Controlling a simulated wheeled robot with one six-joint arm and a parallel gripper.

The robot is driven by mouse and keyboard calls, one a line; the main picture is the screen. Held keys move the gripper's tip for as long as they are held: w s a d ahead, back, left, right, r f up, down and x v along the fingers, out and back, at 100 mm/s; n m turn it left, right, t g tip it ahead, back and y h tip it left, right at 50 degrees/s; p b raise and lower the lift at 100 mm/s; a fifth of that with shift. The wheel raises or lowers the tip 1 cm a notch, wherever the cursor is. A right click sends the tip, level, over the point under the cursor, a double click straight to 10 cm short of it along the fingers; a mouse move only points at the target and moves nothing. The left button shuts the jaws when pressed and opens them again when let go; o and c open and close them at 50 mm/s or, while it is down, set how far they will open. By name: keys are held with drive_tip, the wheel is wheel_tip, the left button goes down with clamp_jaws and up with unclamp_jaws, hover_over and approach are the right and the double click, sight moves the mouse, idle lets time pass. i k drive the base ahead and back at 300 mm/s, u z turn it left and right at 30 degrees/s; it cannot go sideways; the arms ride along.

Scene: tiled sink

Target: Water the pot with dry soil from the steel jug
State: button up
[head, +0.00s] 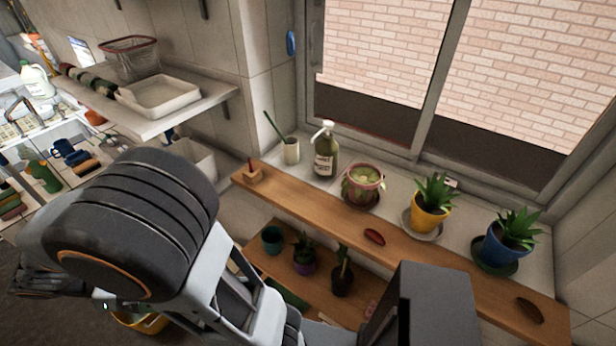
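Three potted plants stand on saucers along the windowsill: a pink pot (363,186) with a pale green plant, a yellow pot (430,217) with spiky leaves, and a blue pot (502,250) with spiky leaves. The soil is too small or covered to tell which is dry. No steel jug can be made out. My gripper (440,305) seems to be the dark block at the bottom edge, in front of the wooden shelf; its fingertips are not visible, so whether it holds anything is hidden.
A wooden shelf board (330,214) runs before the sill, bearing a red object (374,237) and a brown one (529,311). A soap bottle (325,158) and white cup (290,152) stand left of the pots. Small pots, including a teal one (272,241), sit lower.

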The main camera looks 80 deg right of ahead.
sight(363, 179)
drive_tip(key=z, duration=3.05)
drive_tip(key=k, duration=1.1)
drive_tip(key=u, duration=0.75)
